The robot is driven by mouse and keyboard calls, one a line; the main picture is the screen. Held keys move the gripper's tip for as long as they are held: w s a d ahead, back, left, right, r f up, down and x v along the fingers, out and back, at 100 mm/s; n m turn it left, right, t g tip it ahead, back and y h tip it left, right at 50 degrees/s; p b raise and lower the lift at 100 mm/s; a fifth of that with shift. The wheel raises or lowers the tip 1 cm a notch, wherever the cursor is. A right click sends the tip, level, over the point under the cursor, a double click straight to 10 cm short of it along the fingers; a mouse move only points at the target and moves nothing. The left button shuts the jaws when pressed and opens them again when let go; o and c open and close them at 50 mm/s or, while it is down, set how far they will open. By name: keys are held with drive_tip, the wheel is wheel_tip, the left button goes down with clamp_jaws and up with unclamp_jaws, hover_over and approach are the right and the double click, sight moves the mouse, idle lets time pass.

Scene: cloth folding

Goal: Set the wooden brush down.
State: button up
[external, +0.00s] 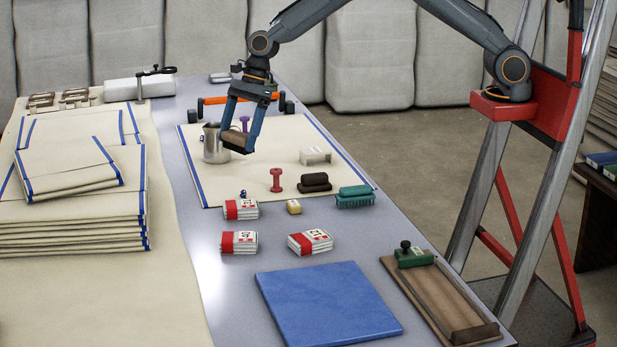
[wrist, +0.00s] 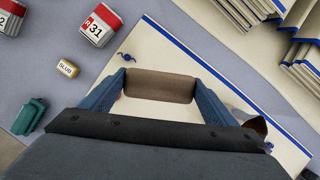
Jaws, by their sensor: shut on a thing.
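My gripper (external: 241,141) is shut on the wooden brush (external: 235,138), a brown block held crosswise between the fingers. In the wrist view the brush (wrist: 160,87) spans the gap between my two blue fingertips (wrist: 160,93). In the external view it is over the cream cloth (external: 258,184) with blue edges, close beside the metal jug (external: 212,150) and overlapping it in the picture. I cannot tell how far it is above the cloth, or whether it touches the jug. The brush's underside is hidden.
A red spool (external: 276,181), white bridge-shaped piece (external: 315,155), dark brown brush (external: 315,182) and green brush (external: 356,197) stand toward the cloth's right and front. Red-banded packs (external: 239,242) and a blue mat (external: 327,303) lie nearer. The cloth's middle has bare room.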

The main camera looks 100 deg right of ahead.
sight(232, 129)
drive_tip(key=d, duration=0.1)
drive_tip(key=w+d+m, duration=0.1)
drive_tip(key=d, duration=0.1)
drive_tip(key=shift+w+d+r, duration=0.1)
drive_tip(key=shift+d, duration=0.15)
drive_tip(key=shift+d+f, duration=0.25)
drive_tip(key=shift+f, duration=0.05)
wheel_tip(232, 129, down, 9)
drive_tip(key=shift+w+f+p, duration=0.1)
drive_tip(key=shift+f+p, duration=0.05)
drive_tip(key=shift+p, duration=0.6)
drive_tip(key=shift+f, duration=0.15)
drive_tip(key=o, duration=1.1)
drive_tip(key=shift+c, duration=0.2)
drive_tip(key=shift+h, duration=0.3)
